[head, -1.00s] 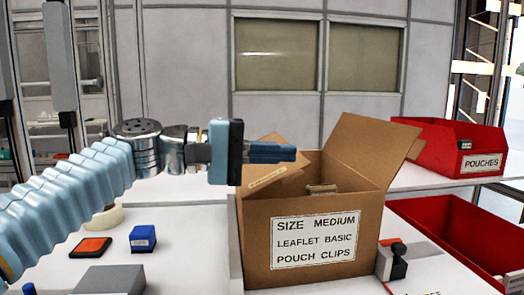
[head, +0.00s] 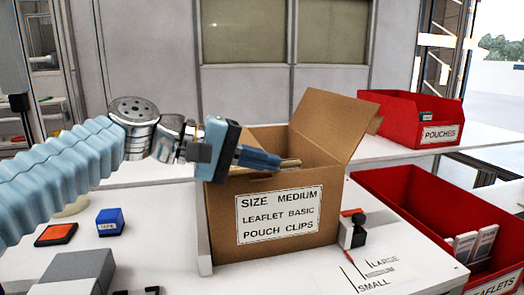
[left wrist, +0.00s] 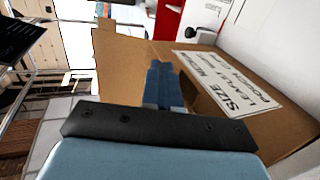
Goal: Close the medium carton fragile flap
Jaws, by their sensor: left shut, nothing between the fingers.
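The medium carton (head: 282,181) is an open brown box with a white "SIZE MEDIUM" label on its front. One flap (head: 333,122) stands up and leans outward at its right side. My left gripper (head: 262,158) is shut and empty, over the carton's left part near its opening. The gripper hides much of the left side, so I cannot tell how the left flap lies. In the left wrist view, the shut fingertips (left wrist: 160,72) show against the carton, with its label (left wrist: 228,83) to the right. I cannot tell whether they touch it. My right gripper is not in view.
Red bins labelled pouches (head: 408,122) and leaflets (head: 440,222) stand to the right. A black and red stamp-like item (head: 353,230) stands just right of the carton. A blue tape box (head: 110,222) and an orange-topped pad (head: 56,235) lie to the left.

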